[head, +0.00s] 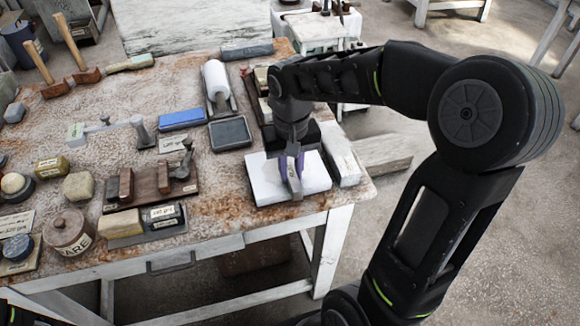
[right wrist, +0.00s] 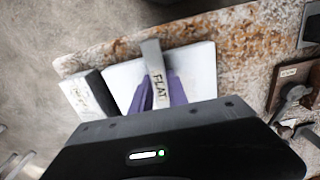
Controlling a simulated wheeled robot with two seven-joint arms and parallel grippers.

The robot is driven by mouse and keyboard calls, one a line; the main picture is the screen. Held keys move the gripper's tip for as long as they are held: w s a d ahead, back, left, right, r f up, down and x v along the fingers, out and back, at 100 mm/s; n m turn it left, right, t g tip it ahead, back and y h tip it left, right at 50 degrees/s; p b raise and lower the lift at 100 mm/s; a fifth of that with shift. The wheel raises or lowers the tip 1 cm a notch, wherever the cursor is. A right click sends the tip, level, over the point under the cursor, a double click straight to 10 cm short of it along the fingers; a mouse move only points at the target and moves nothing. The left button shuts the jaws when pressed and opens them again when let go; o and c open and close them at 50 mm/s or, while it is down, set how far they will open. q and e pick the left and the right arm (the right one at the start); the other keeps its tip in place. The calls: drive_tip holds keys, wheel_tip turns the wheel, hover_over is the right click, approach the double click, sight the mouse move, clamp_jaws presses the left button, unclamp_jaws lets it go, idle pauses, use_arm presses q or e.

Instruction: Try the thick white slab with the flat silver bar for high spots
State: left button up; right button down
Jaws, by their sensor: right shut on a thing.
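The thick white slab (head: 316,178) lies flat near the right front corner of the workbench. It also shows in the right wrist view (right wrist: 200,70). My right gripper (head: 291,165) points down over the slab, with purple fingers shut on the flat silver bar (head: 294,184). In the right wrist view the bar (right wrist: 152,60) carries the word FLAT and reaches across the slab past its edge. I cannot tell whether the bar touches the slab's face. My left gripper is not in view.
A pale block (head: 340,155) stands close beside the slab's right side. The bench's front edge is near.

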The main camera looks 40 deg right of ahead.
sight(276, 176)
drive_tip(key=shift+w+d+r+p, duration=0.25)
drive_tip(key=shift+w+r+p, duration=0.3)
drive_tip(key=shift+w+p, duration=0.1)
drive_tip(key=shift+w+d+r, duration=0.15)
drive_tip(key=shift+w, duration=0.25)
drive_tip(key=shift+w+a, duration=0.25)
drive_tip(key=shift+a, duration=0.5)
drive_tip(key=shift+w+a, duration=0.25)
drive_tip(key=shift+a, duration=0.45)
drive_tip(key=shift+f+b, duration=0.55)
drive_tip(key=shift+f, duration=0.2)
drive_tip(key=shift+r, duration=0.1)
